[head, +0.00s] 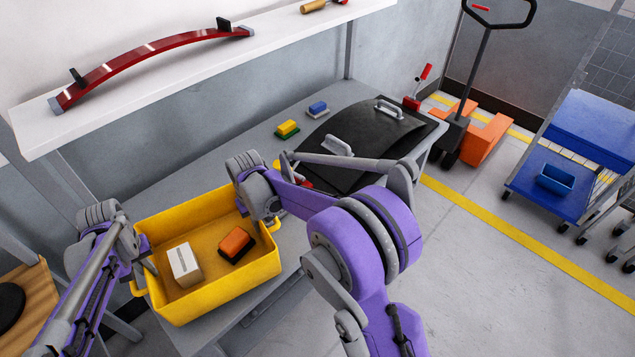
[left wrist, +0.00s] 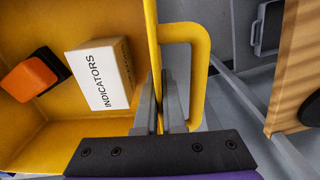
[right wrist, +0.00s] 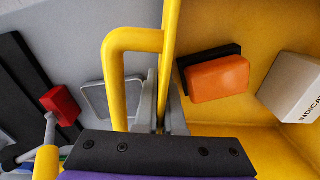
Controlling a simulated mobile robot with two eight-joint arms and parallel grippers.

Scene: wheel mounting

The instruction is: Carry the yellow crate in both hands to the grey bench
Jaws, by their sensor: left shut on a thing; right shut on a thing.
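The yellow crate (head: 205,297) is at the lower left of the head view, over the front part of the grey bench (head: 200,170). I cannot tell whether its base touches the bench. It holds a white box marked INDICATORS (head: 184,265) and an orange and black block (head: 236,245). My left gripper (head: 142,266) is shut on the crate's left side at the handle, also seen in the left wrist view (left wrist: 160,95). My right gripper (head: 268,222) is shut on the opposite side at the handle, also seen in the right wrist view (right wrist: 165,95).
A black cover with handles (head: 365,150) lies on the bench's right part, with small green-yellow (head: 287,129) and blue (head: 317,108) blocks behind. A white shelf (head: 150,85) bears a red curved bar. A pallet truck (head: 485,135) and blue cart (head: 545,195) stand right.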

